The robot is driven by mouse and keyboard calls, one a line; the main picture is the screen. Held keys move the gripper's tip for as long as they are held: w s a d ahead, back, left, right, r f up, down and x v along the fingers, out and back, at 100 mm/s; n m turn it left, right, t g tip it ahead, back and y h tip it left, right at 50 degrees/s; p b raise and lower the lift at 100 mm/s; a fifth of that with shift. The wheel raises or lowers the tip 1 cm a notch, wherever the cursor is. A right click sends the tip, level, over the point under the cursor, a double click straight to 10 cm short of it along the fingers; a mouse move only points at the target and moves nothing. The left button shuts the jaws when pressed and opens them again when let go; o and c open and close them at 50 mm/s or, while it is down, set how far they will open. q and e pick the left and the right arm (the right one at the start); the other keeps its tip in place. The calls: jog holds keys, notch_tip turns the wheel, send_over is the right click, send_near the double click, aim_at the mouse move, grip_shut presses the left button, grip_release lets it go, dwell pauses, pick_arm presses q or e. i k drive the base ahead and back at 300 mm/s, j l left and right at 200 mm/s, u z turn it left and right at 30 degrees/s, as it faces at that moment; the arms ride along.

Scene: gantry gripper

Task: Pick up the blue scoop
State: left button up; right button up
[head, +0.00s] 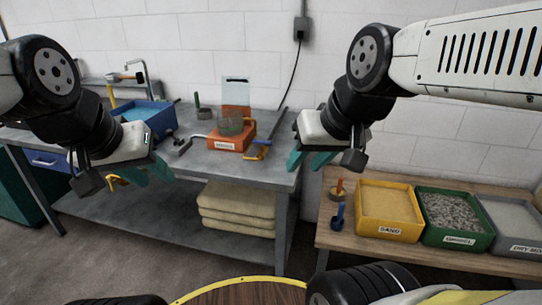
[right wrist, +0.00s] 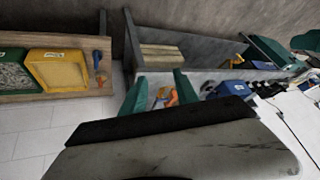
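The blue scoop (head: 339,216) stands near the left end of the wooden table, left of the yellow sand bin, with its handle upward. It also shows small in the right wrist view (right wrist: 97,58). My right gripper (head: 306,164) is in the air, above and left of the scoop and apart from it. Its teal fingers stand apart with nothing between them; they also show in the right wrist view (right wrist: 160,88). My left gripper (head: 152,178) is in front of the grey workbench, far left of the scoop, with its fingers apart and empty.
An orange-handled tool (head: 338,188) stands just behind the scoop. Yellow sand (head: 361,232), green gravel and grey bins fill the wooden table (head: 330,240) rightward. The grey workbench (head: 285,178) holds an orange bin (head: 224,143) and a blue tub. A floor gap separates the tables.

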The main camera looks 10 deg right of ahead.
aim_at(339, 214)
jog(key=j+z, duration=0.15)
jog(key=z, duration=0.3)
jog(key=i+j+z, duration=0.1)
jog(key=z, duration=0.35)
jog(key=j+z, duration=0.3)
jog(key=z, duration=0.15)
